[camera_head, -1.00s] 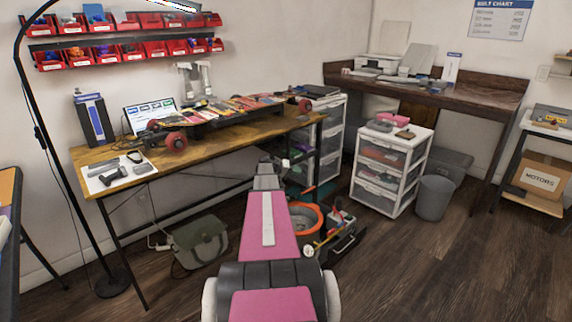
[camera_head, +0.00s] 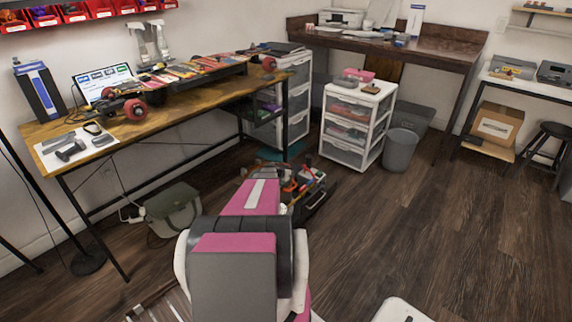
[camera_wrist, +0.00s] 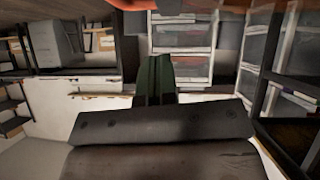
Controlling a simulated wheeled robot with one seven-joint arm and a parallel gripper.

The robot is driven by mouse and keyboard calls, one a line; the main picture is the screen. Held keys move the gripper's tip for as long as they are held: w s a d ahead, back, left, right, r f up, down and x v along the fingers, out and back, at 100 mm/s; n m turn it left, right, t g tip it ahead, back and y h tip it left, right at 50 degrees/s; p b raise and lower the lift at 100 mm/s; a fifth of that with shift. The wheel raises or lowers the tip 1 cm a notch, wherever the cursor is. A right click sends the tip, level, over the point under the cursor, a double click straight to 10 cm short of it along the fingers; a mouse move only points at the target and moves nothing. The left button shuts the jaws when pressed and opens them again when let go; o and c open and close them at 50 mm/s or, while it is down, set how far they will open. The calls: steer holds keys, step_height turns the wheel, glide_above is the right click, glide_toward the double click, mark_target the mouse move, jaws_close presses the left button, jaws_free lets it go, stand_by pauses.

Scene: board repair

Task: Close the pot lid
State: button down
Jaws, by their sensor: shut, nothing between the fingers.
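No pot or lid shows clearly at this moment. In the head view my pink and black arm covers the floor spot beside the toolbox, where an orange round rim showed earlier. In the wrist view an orange-red edge (camera_wrist: 165,4) runs along the top of the picture; I cannot tell whether it is the pot. My gripper (camera_wrist: 154,78) shows in the wrist view, its dark fingers shut together with nothing between them. In the head view the gripper is hidden behind the arm.
An open toolbox (camera_head: 308,192) with tools stands on the floor just right of my arm. A white drawer unit (camera_head: 345,150) and grey bin (camera_head: 400,150) stand further back.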

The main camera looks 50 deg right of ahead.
steer(key=shift+s+f, duration=0.25)
steer(key=shift+f, duration=1)
steer(key=shift+s+f, duration=0.2)
steer(key=shift+f, duration=1)
steer(key=shift+f, duration=0.15)
